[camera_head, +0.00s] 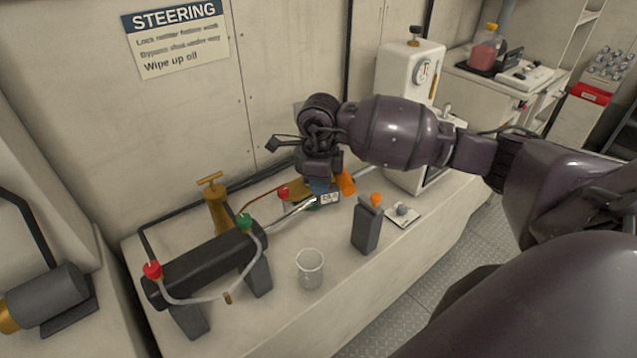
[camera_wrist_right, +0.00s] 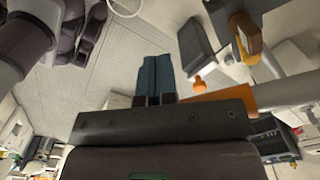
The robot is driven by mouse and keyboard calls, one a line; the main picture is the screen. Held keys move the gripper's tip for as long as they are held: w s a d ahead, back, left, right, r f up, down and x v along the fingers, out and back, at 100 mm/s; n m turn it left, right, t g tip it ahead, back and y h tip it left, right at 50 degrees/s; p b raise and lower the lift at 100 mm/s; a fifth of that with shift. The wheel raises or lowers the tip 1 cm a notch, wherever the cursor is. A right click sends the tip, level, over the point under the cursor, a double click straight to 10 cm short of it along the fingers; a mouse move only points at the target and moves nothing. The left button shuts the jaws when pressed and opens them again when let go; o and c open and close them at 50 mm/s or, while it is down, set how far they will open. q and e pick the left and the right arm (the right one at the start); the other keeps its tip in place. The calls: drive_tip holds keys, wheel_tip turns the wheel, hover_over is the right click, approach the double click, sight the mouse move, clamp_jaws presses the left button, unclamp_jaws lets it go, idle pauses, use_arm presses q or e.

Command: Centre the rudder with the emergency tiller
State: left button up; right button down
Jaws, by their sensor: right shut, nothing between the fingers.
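A dark steering cylinder (camera_head: 205,265) lies on the pale bench, with a red cap (camera_head: 153,269) and a green cap (camera_head: 244,221) joined by a clear hose. A silver rod (camera_head: 290,214) runs from its right end toward my right gripper (camera_head: 319,186). This gripper is above the bench, shut and empty; its blue-grey fingers also show in the right wrist view (camera_wrist_right: 156,77). An orange part (camera_head: 346,183) is just right of the fingers; whether they touch is unclear. I cannot make out the rudder head or tiller clearly, as my gripper hides that area. My left gripper is out of view.
A clear cup (camera_head: 310,268) and a grey block with an orange top (camera_head: 366,226) stand near the bench's front edge. A brass pump (camera_head: 214,203) stands behind the cylinder. A white cabinet with a gauge (camera_head: 409,70) stands at the back right.

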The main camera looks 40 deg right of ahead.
sight(339, 180)
drive_tip(key=shift+s+d, duration=0.2)
drive_tip(key=shift+d, duration=0.5)
drive_tip(key=shift+s+d, duration=0.1)
drive_tip(key=shift+d, duration=0.15)
drive_tip(key=shift+s+d+b, duration=0.2)
drive_tip(key=shift+s+d, duration=0.05)
drive_tip(key=shift+d, duration=0.35)
drive_tip(key=shift+s+d+b, duration=0.15)
drive_tip(key=shift+s+d, duration=0.05)
drive_tip(key=shift+d, duration=0.4)
